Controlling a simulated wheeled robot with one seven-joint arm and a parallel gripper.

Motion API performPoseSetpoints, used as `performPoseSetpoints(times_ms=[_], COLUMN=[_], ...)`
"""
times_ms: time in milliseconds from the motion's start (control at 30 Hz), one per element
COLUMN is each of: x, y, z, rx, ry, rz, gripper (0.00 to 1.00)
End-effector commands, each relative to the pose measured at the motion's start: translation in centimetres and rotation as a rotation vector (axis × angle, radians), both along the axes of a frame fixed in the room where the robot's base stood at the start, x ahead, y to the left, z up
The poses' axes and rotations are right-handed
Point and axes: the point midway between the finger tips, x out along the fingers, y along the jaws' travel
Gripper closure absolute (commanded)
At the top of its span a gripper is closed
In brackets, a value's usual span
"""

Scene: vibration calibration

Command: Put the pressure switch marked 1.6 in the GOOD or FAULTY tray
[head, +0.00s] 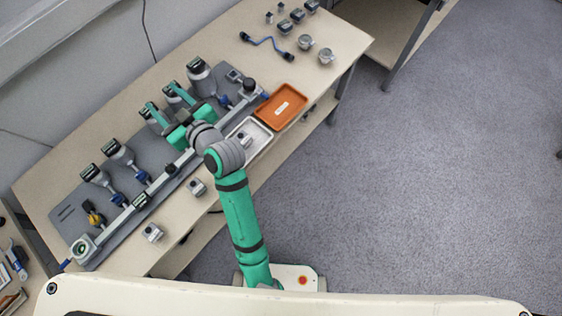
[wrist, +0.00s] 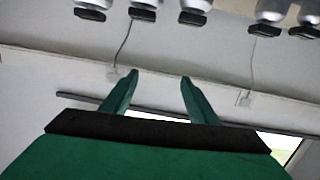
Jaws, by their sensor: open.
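My gripper (head: 161,95) is open above the grey rig; it also shows in the wrist view (wrist: 158,78), with nothing between its fingers. A small grey switch-like block (head: 197,187) sits on the table's front strip, and another (head: 153,232) sits further left. The mark 1.6 cannot be read on either. An orange tray (head: 289,118) lies at the front right of the rig and looks empty apart from a white label. A pale grey tray (head: 262,146) lies beside it, with a small grey block (head: 245,140) in it. The tray labels are too small to read.
The long grey rig (head: 65,213) carries several upright gauges, such as one at its left (head: 94,174). A blue cable (head: 265,41), several small blocks (head: 297,15) and two round metal parts (head: 305,42) lie at the back right. The table's front edge strip is narrow.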

Motion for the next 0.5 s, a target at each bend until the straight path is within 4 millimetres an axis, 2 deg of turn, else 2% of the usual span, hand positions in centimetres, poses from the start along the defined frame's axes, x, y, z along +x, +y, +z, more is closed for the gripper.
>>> performPoseSetpoints(times_ms=[267, 500], x=[-2.7, -7.7], y=[-7.0, -14.3], z=[-5.1, -9.6], rx=[0.163, 0.21], ry=[0.136, 0.201], rz=[-0.314, -0.559], gripper=[0.46, 0.46])
